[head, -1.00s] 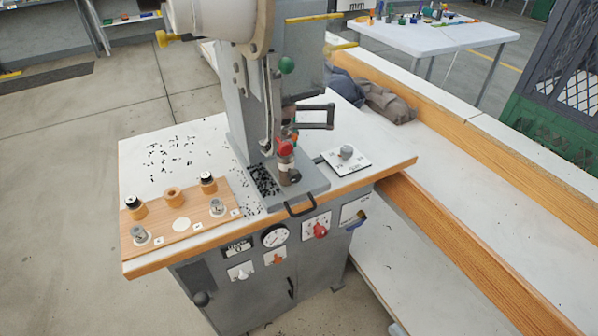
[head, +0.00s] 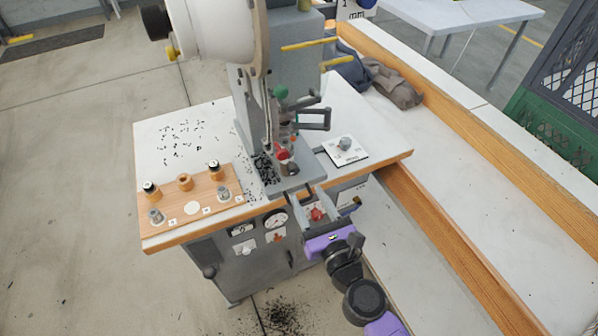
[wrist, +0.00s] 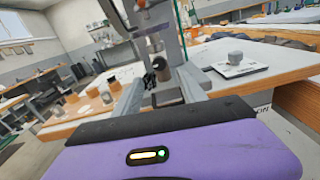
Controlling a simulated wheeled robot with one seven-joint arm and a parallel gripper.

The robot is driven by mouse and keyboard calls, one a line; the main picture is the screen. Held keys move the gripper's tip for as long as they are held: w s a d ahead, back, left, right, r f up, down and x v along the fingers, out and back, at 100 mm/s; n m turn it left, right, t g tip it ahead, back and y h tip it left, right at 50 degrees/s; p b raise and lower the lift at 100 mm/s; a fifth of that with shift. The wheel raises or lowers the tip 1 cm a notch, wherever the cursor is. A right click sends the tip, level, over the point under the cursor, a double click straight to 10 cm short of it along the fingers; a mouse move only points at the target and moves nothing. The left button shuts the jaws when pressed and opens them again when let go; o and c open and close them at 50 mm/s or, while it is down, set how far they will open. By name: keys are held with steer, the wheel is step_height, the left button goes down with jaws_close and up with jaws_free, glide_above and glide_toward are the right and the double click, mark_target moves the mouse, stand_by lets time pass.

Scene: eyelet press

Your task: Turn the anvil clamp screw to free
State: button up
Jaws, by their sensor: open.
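The eyelet press column (head: 252,112) stands on the white-topped bench, with a red part (head: 282,154) low on its front above the grey base (head: 292,180). I cannot clearly single out the anvil clamp screw. In the wrist view a dark knob-like part (wrist: 160,69) shows low on the press, between and beyond my fingers; it may be the screw. My gripper (head: 304,193) is open and empty, reaching up from the purple wrist toward the front of the base. In the wrist view its fingers (wrist: 162,84) stand apart on either side of the press's lower front. Contact is not visible.
A grey knob on a white plate (head: 345,150) lies right of the press. A wooden board (head: 205,203) with several small parts is at left. Black bits (head: 180,138) are scattered on the bench and floor. A long wood-edged counter (head: 460,150) runs along the right.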

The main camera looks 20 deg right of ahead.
mark_target(295, 173)
steer(key=shift+m, duration=0.6)
steer(key=shift+w+r+p, duration=0.1)
steer(key=shift+w+p, duration=0.4)
steer(key=shift+w, duration=3.45)
steer(key=shift+d, duration=0.1)
jaws_close()
